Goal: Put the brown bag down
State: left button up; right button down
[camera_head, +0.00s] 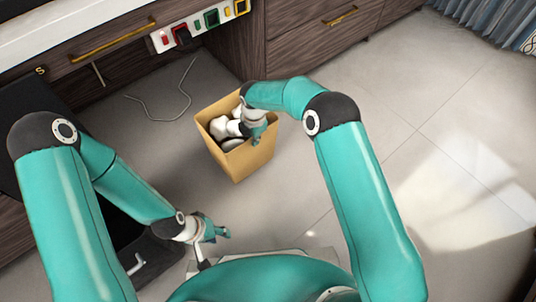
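The brown bag (252,167) is a tan, open-topped bag near the middle of the view, slightly tilted. White and dark items (228,128) show inside it. My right gripper (258,135) is at the bag's right rim, with a teal finger over the outer face. It appears shut on the rim, though the inner finger is hidden. I cannot tell whether the bag's base touches the floor. My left gripper (222,232) is below and left of the bag, apart from it and empty, with its fingers apart.
Dark wooden drawers (310,30) with brass handles line the back. A thin cable (165,118) lies on the floor left of the bag. The tiled floor (440,110) at right is clear.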

aim_at(255, 152)
notch_tip(255, 152, down, 9)
jog(key=shift+w+r+b, duration=0.1)
jog(key=shift+b, duration=1.15)
jog(key=c, duration=1.8)
grip_release()
jog(key=shift+f, duration=0.2)
jog(key=o, duration=0.5)
jog(key=shift+r, duration=0.2)
